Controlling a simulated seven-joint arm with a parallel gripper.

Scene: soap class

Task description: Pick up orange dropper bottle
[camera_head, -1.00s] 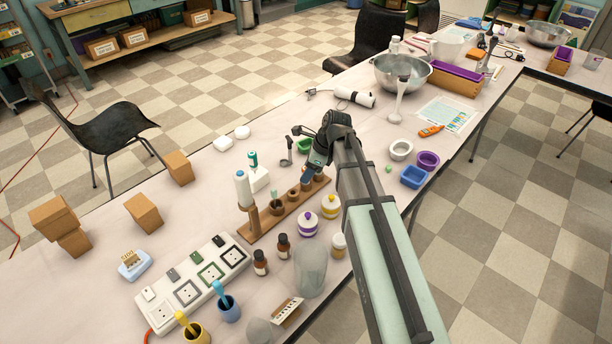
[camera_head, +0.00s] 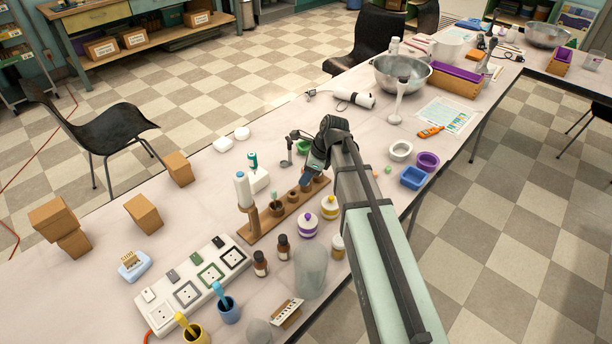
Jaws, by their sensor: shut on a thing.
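My gripper (camera_head: 309,180) is low over the right part of the wooden rack (camera_head: 262,229), at the middle of the table. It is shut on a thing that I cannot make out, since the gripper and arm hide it. I cannot clearly pick out an orange dropper bottle. Two small brown bottles with dark caps, one on the left (camera_head: 260,264) and one on the right (camera_head: 283,247), stand upright in front of the rack, apart from my gripper.
Two round jars, one with a purple lid (camera_head: 308,226) and one with a yellow lid (camera_head: 329,207), stand close to the rack. A clear cylinder (camera_head: 311,270) is nearer. The table behind the boxes (camera_head: 145,213) is partly clear.

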